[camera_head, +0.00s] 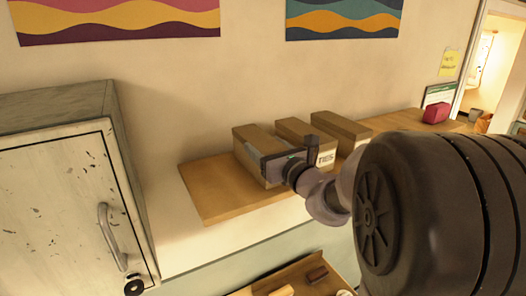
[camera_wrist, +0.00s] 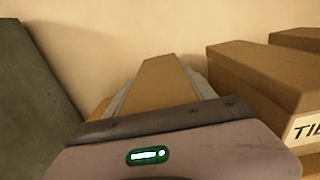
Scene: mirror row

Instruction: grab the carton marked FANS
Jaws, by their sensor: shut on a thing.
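Three brown cartons stand in a row on a wooden wall shelf (camera_head: 205,192). My gripper (camera_head: 285,158) is shut on the left carton (camera_head: 254,137), with a finger along each side. In the wrist view this carton (camera_wrist: 160,80) lies between the grey fingers of my gripper (camera_wrist: 160,88). Its front label is hidden behind my gripper, so I cannot read its marking. The middle carton (camera_head: 297,128) is marked TIES; it also shows at the right of the wrist view (camera_wrist: 260,72). The right carton (camera_head: 341,125) has a white label too covered to read.
A worn white cabinet (camera_head: 60,200) with a metal handle stands left of the shelf. A red object (camera_head: 436,113) and a framed picture (camera_head: 440,93) are at the shelf's far right. A lower wooden surface (camera_head: 295,278) holds small items. The shelf's left end is clear.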

